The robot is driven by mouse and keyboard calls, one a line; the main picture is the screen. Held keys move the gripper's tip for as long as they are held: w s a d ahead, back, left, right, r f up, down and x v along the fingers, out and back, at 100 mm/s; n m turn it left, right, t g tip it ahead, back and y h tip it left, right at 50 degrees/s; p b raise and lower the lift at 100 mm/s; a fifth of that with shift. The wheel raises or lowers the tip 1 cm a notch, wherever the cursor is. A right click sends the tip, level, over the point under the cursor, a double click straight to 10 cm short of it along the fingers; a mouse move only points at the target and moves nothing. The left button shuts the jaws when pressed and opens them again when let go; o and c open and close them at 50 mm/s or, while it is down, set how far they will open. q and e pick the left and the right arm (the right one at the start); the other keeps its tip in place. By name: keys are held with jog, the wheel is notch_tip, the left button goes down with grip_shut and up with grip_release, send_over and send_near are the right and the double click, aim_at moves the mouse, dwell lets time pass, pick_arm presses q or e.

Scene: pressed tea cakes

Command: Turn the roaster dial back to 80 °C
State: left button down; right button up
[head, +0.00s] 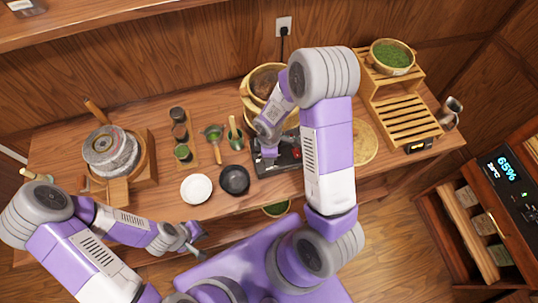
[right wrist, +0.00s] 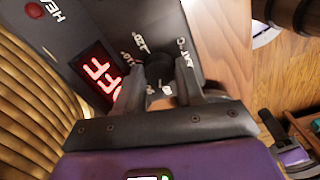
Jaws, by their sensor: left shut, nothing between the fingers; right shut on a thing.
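The roaster's black control base (head: 290,168) sits at the table's front, partly hidden by my right arm. A red-lit display (right wrist: 98,72) seems to read OFF, partly covered by a finger. My right gripper (right wrist: 160,88) is shut on the dial, one finger on each side. In the head view the right gripper (head: 268,150) points down at the base. My left gripper (head: 198,240) is shut and empty, in front of the table edge.
A red button (right wrist: 34,10) is on the panel. A bamboo steamer (head: 262,85) is behind, a round woven tray (head: 365,145) to the right. A slatted wooden rack (head: 405,120) stands farther right.

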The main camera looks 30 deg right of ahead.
jog(key=shift+d+n, duration=0.1)
jog(key=shift+n, duration=1.2)
jog(key=o, duration=1)
jog(key=shift+o, duration=0.2)
jog(key=shift+r, duration=0.1)
notch_tip(320, 180, up, 7)
jog(key=shift+r+p, duration=0.2)
jog(key=shift+p, duration=0.3)
